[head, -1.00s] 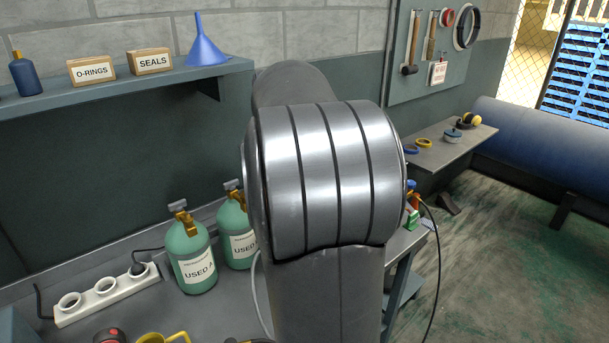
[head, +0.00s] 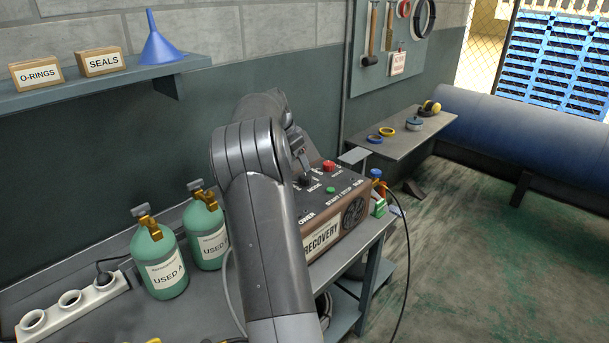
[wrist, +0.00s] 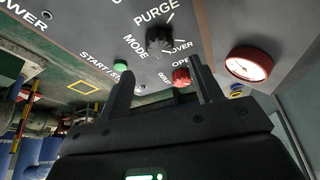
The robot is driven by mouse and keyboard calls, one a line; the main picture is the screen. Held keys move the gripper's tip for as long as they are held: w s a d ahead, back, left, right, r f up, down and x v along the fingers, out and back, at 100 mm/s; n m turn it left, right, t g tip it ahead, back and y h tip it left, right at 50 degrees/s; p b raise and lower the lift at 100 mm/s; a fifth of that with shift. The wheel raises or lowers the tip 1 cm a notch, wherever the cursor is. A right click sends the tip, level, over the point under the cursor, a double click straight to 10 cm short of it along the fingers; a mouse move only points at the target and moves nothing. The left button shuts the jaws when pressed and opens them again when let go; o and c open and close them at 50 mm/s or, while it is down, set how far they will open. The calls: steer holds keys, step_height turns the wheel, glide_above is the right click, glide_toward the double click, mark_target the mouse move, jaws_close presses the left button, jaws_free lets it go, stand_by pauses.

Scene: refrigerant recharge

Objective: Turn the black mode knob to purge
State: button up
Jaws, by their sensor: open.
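The black mode knob (wrist: 159,39) is on the grey top panel of the recovery machine (head: 330,240). In the wrist view it lies between the PURGE and RECOVER labels, by the word MODE; which one it points at I cannot tell. My gripper (wrist: 160,72) is open, with nothing between its fingers. In the wrist view its two fingertips lie just below the knob, one on either side, apart from it. In the head view my gripper is over the panel, partly hidden by my arm.
A green button (wrist: 120,65), a red knob (wrist: 180,76) and a red-rimmed gauge (wrist: 248,64) are near the fingers. Two green USED cylinders (head: 160,262) (head: 209,240) and a white power strip (head: 78,309) stand left of the machine. A side bench (head: 400,147) is behind right.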

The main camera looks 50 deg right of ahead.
mark_target(305, 176)
steer(key=x, duration=0.7)
steer(key=shift+c, duration=0.6)
steer(key=c, duration=0.9)
steer(key=shift+o, duration=0.2)
